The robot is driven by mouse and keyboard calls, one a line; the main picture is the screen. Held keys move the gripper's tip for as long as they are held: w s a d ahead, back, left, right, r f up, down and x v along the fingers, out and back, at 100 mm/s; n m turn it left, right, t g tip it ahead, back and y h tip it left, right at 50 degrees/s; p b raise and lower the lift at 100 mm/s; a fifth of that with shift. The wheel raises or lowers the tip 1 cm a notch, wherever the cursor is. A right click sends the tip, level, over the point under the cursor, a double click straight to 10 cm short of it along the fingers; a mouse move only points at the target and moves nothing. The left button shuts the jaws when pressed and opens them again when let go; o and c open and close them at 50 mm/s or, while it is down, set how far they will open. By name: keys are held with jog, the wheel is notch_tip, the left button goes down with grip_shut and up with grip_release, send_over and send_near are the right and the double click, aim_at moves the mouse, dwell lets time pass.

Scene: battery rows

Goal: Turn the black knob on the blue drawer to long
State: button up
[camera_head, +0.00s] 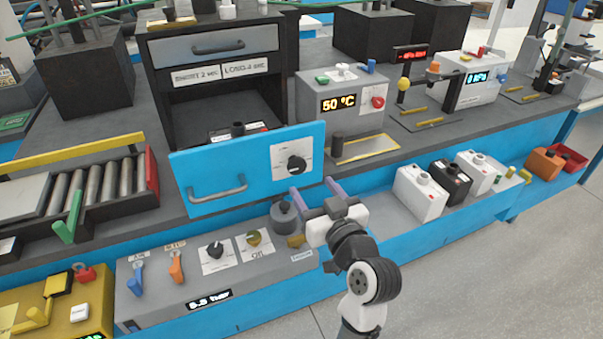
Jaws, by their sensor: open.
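The blue drawer (247,169) is pulled out of the dark cabinet, its front facing me. A grey bar handle (217,188) sits on its left part. The black knob (296,164) is on a white label plate on its right part; the label text is too small to read, so I cannot tell the setting. My gripper (312,191) is open, its two purple fingers pointing up toward the drawer's lower right edge, just below the knob. The fingers look empty and apart from the knob, though depth is hard to judge.
A grey panel (170,305) with levers and two knobs stands below the drawer. A grey cylinder (284,217) is left of my gripper. The 50 °C box (345,115) stands behind right. White and black batteries (420,194) line the right shelf.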

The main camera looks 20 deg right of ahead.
aim_at(300, 167)
jog(key=w+p, duration=0.1)
jog(key=w, duration=0.6)
jog(key=shift+w+a+p, duration=0.15)
jog(key=shift+p, duration=0.2)
jog(key=c, duration=1)
jog(key=shift+o, duration=0.2)
jog(key=m+p, duration=0.2)
jog(key=m, duration=0.3)
jog(key=shift+r+m+p, duration=0.1)
jog(key=shift+m+p, duration=0.2)
jog(key=m+p, duration=0.1)
jog(key=m, duration=0.2)
jog(key=shift+p, duration=0.4)
jog(key=shift+d+f+m+p, duration=0.1)
jog(key=shift+m+p, duration=0.3)
jog(key=shift+m, duration=0.4)
jog(key=shift+d+f+m+p, duration=0.1)
jog(key=shift+m+p, duration=0.25)
jog(key=shift+m, duration=0.45)
